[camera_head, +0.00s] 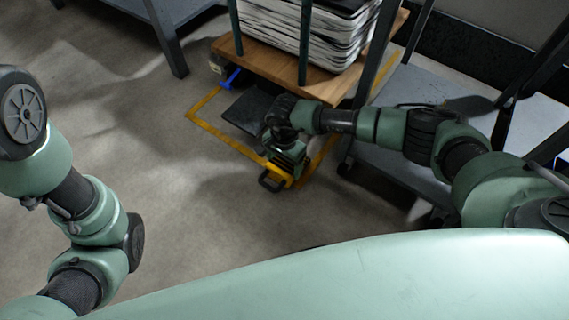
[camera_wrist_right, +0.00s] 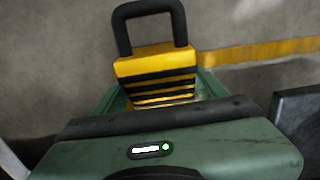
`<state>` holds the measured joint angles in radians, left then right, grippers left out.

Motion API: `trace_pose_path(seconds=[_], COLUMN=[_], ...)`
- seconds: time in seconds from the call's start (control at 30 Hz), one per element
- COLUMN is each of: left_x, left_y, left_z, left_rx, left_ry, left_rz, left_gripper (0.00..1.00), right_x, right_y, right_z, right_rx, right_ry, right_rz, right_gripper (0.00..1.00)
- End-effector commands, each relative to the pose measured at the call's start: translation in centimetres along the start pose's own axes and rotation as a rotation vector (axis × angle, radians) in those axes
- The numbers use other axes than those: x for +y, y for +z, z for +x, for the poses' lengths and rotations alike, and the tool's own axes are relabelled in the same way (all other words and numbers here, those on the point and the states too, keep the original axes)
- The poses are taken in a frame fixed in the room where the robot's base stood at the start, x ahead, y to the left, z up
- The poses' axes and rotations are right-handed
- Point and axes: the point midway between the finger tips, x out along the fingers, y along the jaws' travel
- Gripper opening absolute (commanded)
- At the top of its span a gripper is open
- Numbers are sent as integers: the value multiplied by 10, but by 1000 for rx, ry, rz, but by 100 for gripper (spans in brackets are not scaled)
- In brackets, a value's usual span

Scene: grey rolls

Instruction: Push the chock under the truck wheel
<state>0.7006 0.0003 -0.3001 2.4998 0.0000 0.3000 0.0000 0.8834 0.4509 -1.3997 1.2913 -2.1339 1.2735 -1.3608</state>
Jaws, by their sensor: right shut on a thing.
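The chock (camera_head: 277,177) is a yellow block with black stripes and a black loop handle, at the near corner of the yellow floor marking. My right gripper (camera_head: 289,158) is shut on it, with the green fingers on either side. In the right wrist view the chock (camera_wrist_right: 155,64) sits between the fingers, handle pointing away. The truck (camera_head: 270,67) has a wooden deck, green posts and a stacked load. A dark wheel assembly (camera_head: 217,64) with a blue lever shows under its left corner. The chock is apart from this wheel. My left arm shows, but its gripper is out of view.
A dark flat plate (camera_head: 250,110) lies inside the yellow floor marking (camera_head: 222,133). A grey wheeled cart (camera_head: 390,165) stands close at the right, under my right arm. A grey table (camera_head: 170,12) stands at the upper left. The floor at left centre is clear.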

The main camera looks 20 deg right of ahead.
Motion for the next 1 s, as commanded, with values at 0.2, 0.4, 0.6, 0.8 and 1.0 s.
trace_pose_path(seconds=[0.2,0.4,0.6,0.8,1.0], left_x=[0,0,-2,-6,-10], left_y=[0,0,4,12,16], left_z=[0,0,8,30,48], left_rx=[-1,-1,-2,-3,4], left_ry=[0,0,0,0,0], left_rz=[0,0,0,0,0], left_gripper=[0,0,0,0,0], right_x=[0,1,0,0,0], right_y=[0,0,0,-1,0], right_z=[0,1,-12,-46,-75], right_rx=[0,0,0,0,1], right_ry=[-1,1,0,-1,-1], right_rz=[0,0,-1,0,-1], right_gripper=[98,98,98,98,98])
